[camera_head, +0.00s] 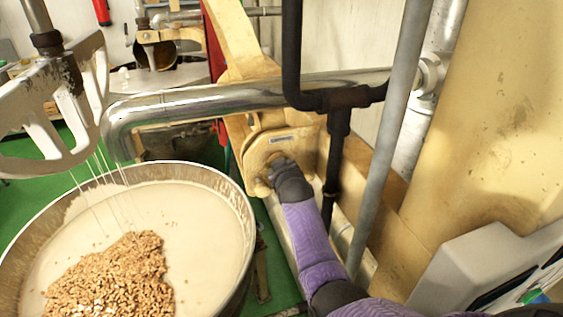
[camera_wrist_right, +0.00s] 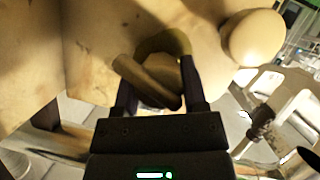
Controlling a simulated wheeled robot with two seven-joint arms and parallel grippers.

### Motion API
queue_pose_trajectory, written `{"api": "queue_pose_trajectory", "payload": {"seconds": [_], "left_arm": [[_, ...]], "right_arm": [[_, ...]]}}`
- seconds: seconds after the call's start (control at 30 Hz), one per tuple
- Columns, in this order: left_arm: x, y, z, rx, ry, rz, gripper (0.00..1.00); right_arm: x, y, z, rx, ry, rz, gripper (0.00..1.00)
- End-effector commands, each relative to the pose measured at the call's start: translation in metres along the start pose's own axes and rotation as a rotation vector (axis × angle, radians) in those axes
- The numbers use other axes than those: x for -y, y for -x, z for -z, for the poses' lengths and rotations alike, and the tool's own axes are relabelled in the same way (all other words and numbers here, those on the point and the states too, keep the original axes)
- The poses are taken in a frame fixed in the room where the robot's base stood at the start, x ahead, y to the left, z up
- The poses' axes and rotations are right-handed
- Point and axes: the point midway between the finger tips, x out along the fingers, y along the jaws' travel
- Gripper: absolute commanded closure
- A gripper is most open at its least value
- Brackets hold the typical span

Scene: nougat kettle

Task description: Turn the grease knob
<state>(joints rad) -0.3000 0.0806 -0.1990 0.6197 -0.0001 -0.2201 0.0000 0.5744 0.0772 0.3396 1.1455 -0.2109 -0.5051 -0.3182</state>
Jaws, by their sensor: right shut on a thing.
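The grease knob (camera_wrist_right: 148,78) is a worn, cream-yellow grip on the machine body, seen between my fingers in the right wrist view. My right gripper (camera_wrist_right: 157,72) is shut on it, with one dark finger on each side. In the head view my right gripper (camera_head: 278,166) reaches the front of the cream machine housing (camera_head: 262,140), at the end of my purple-sleeved arm. There the gripper hides the knob, so its turn angle cannot be told. My left gripper is not in view.
A large kettle (camera_head: 243,200) of pale nougat with chopped nuts stands at the left, under a white mixing paddle (camera_head: 45,110). A shiny bent pipe (camera_head: 220,97) crosses above my right gripper. Dark and grey upright pipes (camera_head: 395,120) stand close to my right arm.

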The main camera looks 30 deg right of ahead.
Motion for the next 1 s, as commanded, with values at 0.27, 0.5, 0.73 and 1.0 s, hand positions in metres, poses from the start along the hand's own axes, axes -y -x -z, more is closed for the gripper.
{"api": "queue_pose_trajectory", "payload": {"seconds": [0.27, 0.5, 0.73, 1.0], "left_arm": [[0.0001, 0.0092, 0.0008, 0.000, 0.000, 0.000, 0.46], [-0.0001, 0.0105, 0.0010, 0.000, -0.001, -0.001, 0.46], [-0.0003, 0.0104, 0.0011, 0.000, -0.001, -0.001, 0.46], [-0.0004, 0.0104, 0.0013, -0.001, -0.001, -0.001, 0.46]], "right_arm": [[0.0001, 0.0002, -0.0003, 0.002, -0.088, 0.038, 1.00], [0.0008, -0.0001, -0.0013, 0.003, -0.113, 0.049, 1.00], [0.0010, -0.0002, -0.0017, 0.003, -0.114, 0.050, 1.00], [0.0008, -0.0002, -0.0012, 0.002, -0.114, 0.049, 0.11]]}}
